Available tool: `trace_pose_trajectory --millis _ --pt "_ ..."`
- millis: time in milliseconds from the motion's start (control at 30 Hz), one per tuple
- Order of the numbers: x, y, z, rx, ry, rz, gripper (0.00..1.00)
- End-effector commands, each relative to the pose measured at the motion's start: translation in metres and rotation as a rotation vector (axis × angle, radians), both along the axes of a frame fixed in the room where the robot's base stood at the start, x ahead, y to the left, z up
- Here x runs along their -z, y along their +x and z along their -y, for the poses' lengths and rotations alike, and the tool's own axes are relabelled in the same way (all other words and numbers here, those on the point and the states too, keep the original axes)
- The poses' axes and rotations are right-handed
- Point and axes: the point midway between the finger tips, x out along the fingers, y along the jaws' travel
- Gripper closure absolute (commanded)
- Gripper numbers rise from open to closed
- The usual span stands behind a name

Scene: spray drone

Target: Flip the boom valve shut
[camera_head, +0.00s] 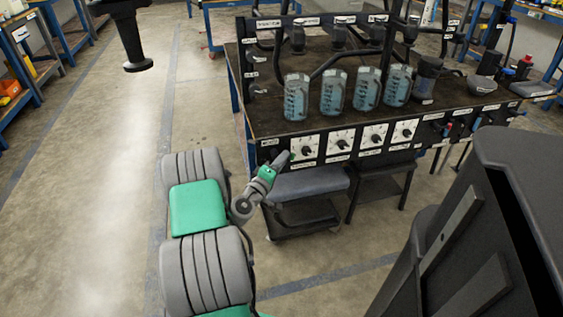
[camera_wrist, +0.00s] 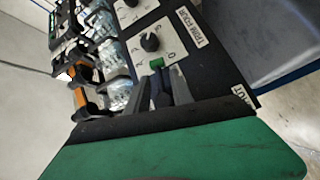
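My gripper (camera_head: 284,159) is at the front left end of the bench's control panel, close to the leftmost dial (camera_head: 304,149). In the wrist view its dark fingers (camera_wrist: 164,88) point at a white dial plate with a black knob (camera_wrist: 150,42), labelled "TRIM FOUR". A small green piece (camera_wrist: 157,62) shows just beyond the fingertips; I cannot tell what it belongs to or whether it is touched. The finger gap is not clear. Small valve-like handles (camera_head: 447,128) sit on the panel's right part. Their labels are too small to read, so I cannot single out the boom valve.
Several clear bottles of bluish liquid (camera_head: 334,92) stand along the bench (camera_head: 270,122) behind the panel, with black hoses and a frame. A grey-topped low unit (camera_head: 308,182) is under the panel. A large dark body (camera_head: 520,210) fills the lower right. Floor at left is clear.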

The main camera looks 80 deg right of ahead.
Motion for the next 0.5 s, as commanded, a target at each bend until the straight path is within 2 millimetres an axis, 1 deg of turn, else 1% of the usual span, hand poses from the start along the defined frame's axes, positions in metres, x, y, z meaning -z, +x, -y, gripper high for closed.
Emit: trace_pose_trajectory --millis 33,67,300,500 --pt "0.0001 0.0 -0.0001 0.0 0.0 0.0 0.77" --pt "0.0001 0.0001 -0.0002 0.0 0.0 0.0 0.8" --pt "0.0002 -0.0001 -0.0002 0.001 0.0 0.0 0.99" --pt "0.0002 -0.0004 -0.0002 0.001 0.0 0.0 1.0"
